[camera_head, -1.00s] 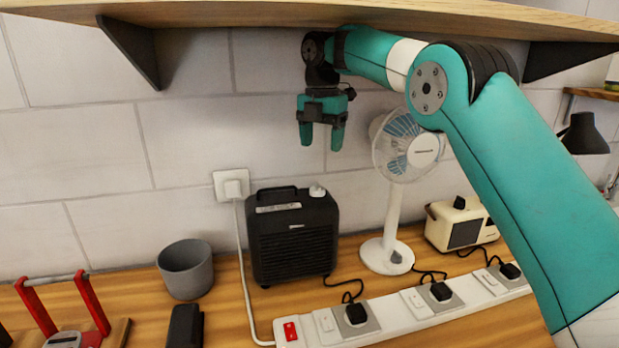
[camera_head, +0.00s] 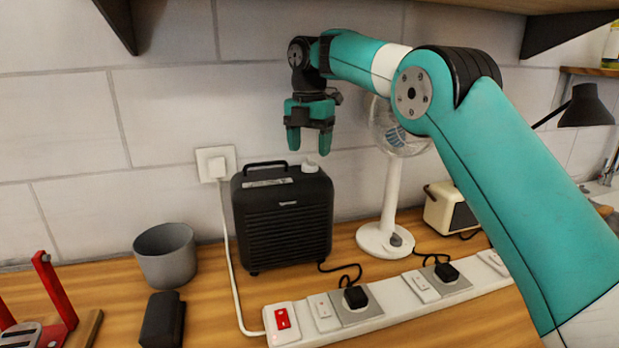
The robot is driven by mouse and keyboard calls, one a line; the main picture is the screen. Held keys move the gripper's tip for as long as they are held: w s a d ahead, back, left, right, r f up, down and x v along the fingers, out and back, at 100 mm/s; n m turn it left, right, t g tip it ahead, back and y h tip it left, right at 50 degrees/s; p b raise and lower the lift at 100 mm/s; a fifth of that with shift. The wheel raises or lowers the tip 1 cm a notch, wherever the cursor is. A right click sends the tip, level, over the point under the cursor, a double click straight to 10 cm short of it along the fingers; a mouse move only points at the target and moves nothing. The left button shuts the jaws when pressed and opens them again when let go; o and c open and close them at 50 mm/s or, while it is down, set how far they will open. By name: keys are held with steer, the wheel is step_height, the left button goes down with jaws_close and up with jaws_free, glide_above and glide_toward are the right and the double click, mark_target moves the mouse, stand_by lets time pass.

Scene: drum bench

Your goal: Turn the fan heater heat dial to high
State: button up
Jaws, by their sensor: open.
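The fan heater (camera_head: 284,222) is a black box with a slatted front and a top handle, standing on the wooden bench against the tiled wall. Its white heat dial (camera_head: 310,167) sits on the top at the right. The dial's setting is too small to read. My gripper (camera_head: 309,146) points down with its teal fingers apart and empty. In the picture its fingertips are just above the dial, with a small gap. I cannot tell how far in front of or behind the dial they are.
A white power strip (camera_head: 391,315) with a red switch runs along the front. A white fan (camera_head: 387,206) stands right of the heater, partly behind my arm. A grey cup (camera_head: 166,256) and a black object (camera_head: 162,320) stand left. A wooden shelf (camera_head: 440,5) hangs above.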

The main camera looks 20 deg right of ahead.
mark_target(310, 159)
step_height(310, 159, down, 4)
steer(key=shift+r+b, duration=0.15)
steer(key=shift+b, duration=1.05)
steer(key=shift+c, duration=0.2)
steer(key=c, duration=0.9)
